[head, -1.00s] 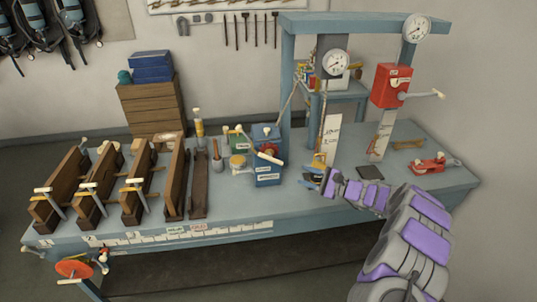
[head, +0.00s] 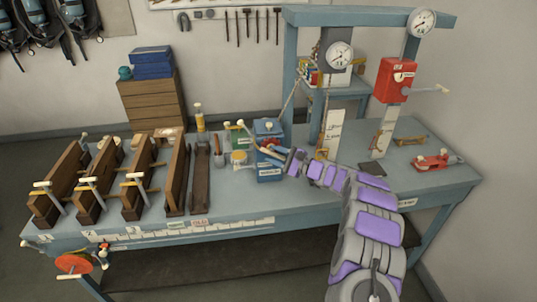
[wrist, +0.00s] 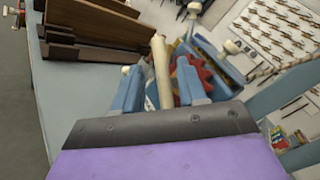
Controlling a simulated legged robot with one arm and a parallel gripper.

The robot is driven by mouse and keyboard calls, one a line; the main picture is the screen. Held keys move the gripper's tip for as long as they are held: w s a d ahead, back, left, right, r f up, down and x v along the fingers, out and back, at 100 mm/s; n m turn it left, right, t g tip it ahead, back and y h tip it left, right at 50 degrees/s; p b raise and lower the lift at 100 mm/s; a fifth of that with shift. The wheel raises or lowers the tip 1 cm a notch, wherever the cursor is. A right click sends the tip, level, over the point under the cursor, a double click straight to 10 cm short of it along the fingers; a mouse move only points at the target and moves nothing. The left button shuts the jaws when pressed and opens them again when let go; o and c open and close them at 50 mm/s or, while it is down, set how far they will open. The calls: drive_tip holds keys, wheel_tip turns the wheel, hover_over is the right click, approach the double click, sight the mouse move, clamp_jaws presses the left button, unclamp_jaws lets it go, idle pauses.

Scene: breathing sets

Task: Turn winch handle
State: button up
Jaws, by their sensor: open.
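The blue winch box (head: 270,173) stands on the workbench near its middle, with a red part on its front. Its cream handle grip (wrist: 161,72) shows in the wrist view as a rod running between my two blue fingers. My gripper (head: 267,153) is in front of the box in the head view, fingers apart. In the wrist view my gripper (wrist: 158,68) is open with the grip between its fingers; I cannot tell whether either touches it. Red parts of the winch (wrist: 205,75) show behind the right finger. My fingers partly hide the handle in the head view.
Wooden clamped boards (head: 105,185) stand on the left of the workbench (head: 300,208). A blue frame with gauges (head: 340,54) and a red crank box (head: 394,80) rise on the right.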

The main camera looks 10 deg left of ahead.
drive_tip(key=shift+x, duration=1.5)
drive_tip(key=shift+d+r, duration=0.1)
clamp_jaws()
